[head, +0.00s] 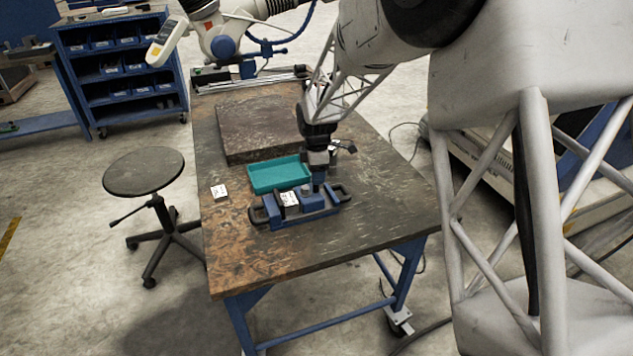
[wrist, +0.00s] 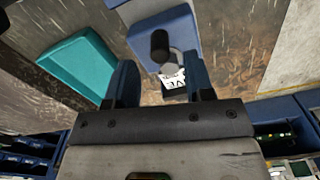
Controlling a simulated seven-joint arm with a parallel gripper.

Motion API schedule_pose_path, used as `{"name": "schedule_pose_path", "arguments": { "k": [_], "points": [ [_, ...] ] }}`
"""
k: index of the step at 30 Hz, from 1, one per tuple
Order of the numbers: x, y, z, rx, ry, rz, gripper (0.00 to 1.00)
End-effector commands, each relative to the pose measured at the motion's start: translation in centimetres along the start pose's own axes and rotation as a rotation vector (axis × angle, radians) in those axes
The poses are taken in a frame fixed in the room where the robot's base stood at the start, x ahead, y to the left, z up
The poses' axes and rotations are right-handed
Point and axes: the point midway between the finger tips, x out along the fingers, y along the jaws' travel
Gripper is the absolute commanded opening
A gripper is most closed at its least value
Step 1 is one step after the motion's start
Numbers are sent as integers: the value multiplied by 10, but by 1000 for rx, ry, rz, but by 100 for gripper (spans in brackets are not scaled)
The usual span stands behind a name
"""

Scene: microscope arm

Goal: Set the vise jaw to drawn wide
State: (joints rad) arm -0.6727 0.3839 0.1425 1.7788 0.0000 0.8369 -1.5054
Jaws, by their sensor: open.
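The blue vise (head: 278,223) lies near the middle of the worktable, with a black handle at each end. Its jaw, a blue block (head: 312,202), sits on the vise's right part, to the right of a white label. In the wrist view the jaw (wrist: 163,22) shows with a dark round knob (wrist: 160,44) standing on it. My gripper (head: 319,184) is above the jaw in the head view. In the wrist view my gripper (wrist: 161,78) is open, with the knob ahead between its two blue fingers. I cannot tell whether the fingers touch anything.
A teal tray (head: 279,186) stands just behind the vise. A dark flat plate (head: 262,128) lies farther back. A small white card (head: 219,191) lies to the left. The worktable's front part (head: 300,258) is clear. A stool (head: 144,172) stands left of the table.

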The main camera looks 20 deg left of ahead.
Motion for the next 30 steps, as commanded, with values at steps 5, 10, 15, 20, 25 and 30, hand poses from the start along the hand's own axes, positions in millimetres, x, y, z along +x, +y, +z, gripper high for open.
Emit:
{"name": "schedule_pose_path", "arguments": {
  "k": [5,10,15,20,25,30],
  "points": [
    [20,0,0,0,0,0,48],
    [32,0,0,0,0,0,48],
    [35,0,0,0,0,1,48],
    [35,0,0,0,0,1,48],
    [35,0,0,0,0,1,30],
    [35,0,0,0,0,1,4]
  ]
}}
